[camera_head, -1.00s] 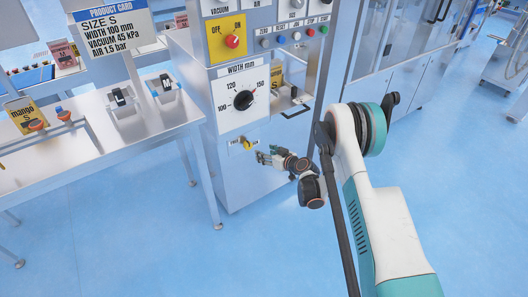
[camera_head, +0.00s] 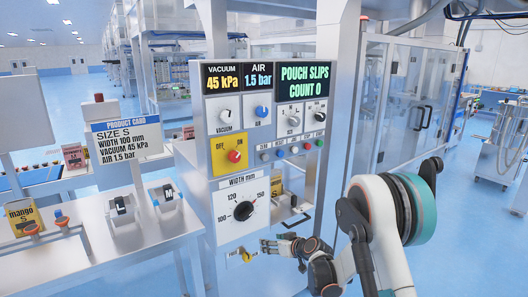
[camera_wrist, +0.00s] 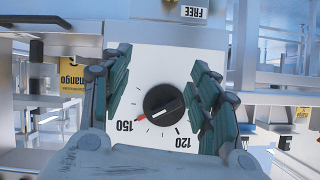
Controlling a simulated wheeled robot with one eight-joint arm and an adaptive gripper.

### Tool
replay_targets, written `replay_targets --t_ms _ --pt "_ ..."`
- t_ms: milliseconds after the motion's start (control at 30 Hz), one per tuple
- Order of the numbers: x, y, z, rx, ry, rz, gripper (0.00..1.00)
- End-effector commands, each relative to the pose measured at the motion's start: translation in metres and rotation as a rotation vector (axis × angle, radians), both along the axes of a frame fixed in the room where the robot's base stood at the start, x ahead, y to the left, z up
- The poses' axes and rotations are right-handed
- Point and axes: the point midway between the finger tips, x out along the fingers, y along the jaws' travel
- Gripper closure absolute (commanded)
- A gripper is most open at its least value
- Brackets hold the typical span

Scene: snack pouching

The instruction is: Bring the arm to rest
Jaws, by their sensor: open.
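My gripper (camera_head: 268,246) is open in front of the pouching machine's front panel, just right of and above a small yellow knob (camera_head: 246,256) in the head view. In the wrist view my gripper (camera_wrist: 160,88) has its two green-padded fingers apart with nothing held between them. The black width dial (camera_head: 244,211) shows behind the gap, upside down in the wrist view (camera_wrist: 167,104). My arm reaches in from the lower right of the head view, bent at the teal joint.
The machine display (camera_head: 306,87) reads "POUCH SLIPS COUNT 0". A product card (camera_head: 124,141) stands over the metal table (camera_head: 110,235) at left, with a mango pouch (camera_head: 24,218) on it. Open blue floor (camera_head: 452,240) lies at right.

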Motion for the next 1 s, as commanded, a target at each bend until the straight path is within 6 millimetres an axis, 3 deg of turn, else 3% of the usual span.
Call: replay_targets --t_ms 100,267,500,800,1000 --pt "-0.013 -0.009 0.042 -0.016 0.031 -0.019 0.44" --pt "-0.036 -0.02 0.09 -0.038 0.074 -0.047 0.44" --pt "-0.083 -0.04 0.152 -0.071 0.135 -0.098 0.44" --pt "-0.158 -0.067 0.211 -0.114 0.207 -0.172 0.44" --pt "-0.215 -0.085 0.237 -0.142 0.251 -0.227 0.44"
